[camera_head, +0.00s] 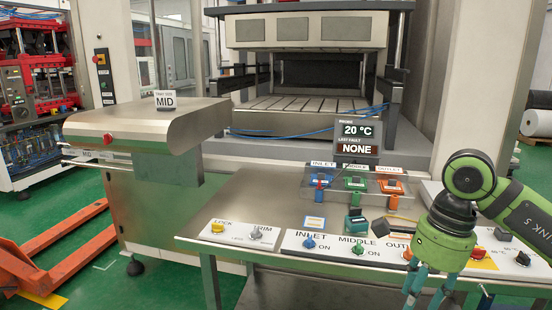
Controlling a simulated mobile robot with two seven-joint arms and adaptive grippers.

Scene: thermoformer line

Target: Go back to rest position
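My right arm comes in from the right edge, green and dark grey, over the right end of the control table (262,204). My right gripper (424,294) points down in front of the table's front edge, near the bottom of the picture. Its blue-green fingers run to the bottom edge, so the tips are not clearly seen. I see nothing held between them. My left gripper and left arm are not in view.
The table carries blue (320,183), green (355,184) and orange (391,187) units and a front panel with knobs (309,241). A display (357,134) reads 20 °C and NONE. A metal housing marked MID (150,122) stands left. An orange pallet jack (75,262) is on the floor.

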